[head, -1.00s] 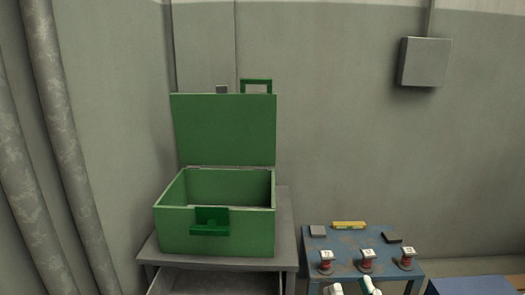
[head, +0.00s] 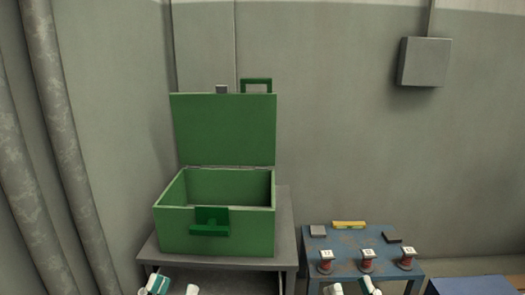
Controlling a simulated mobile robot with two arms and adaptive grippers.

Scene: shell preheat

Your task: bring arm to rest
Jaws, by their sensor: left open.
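My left gripper (head: 175,287) shows only its tips at the bottom edge, in front of the grey stand under the green box. Its fingers are apart with nothing seen between them. My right gripper (head: 352,287) is also at the bottom edge, in front of the blue table. Its two fingertips are apart and nothing shows between them. The rest of both arms is out of view.
A green box (head: 240,232) with its lid (head: 225,130) raised stands on a grey stand (head: 287,225). The blue table (head: 345,240) bears three red spool-like pieces (head: 367,260), a yellow level (head: 348,224) and two flat blocks. A wall box (head: 425,62) hangs at right.

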